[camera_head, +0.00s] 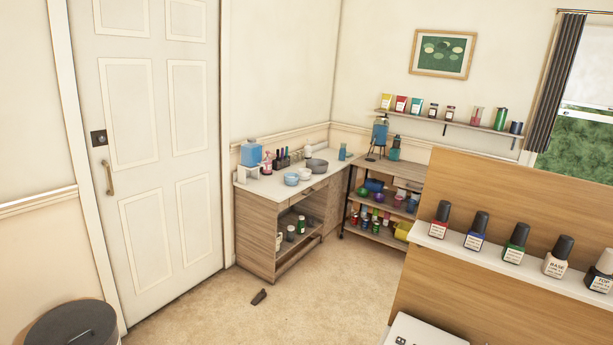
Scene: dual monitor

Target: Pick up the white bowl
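A small white bowl (305,175) sits on the white top of the wooden cabinet (255,187) in the far corner of the room. A light blue bowl (291,179) stands close to its left, nearer the front edge. A larger grey bowl (317,166) is just behind it to the right. My gripper is not in view.
A wooden partition with a ledge (450,243) of several polish bottles fills the right foreground. A dark round bin (72,325) stands at lower left by the door (148,150). A small brown object (259,297) lies on the floor. Carpet (320,290) between is mostly clear.

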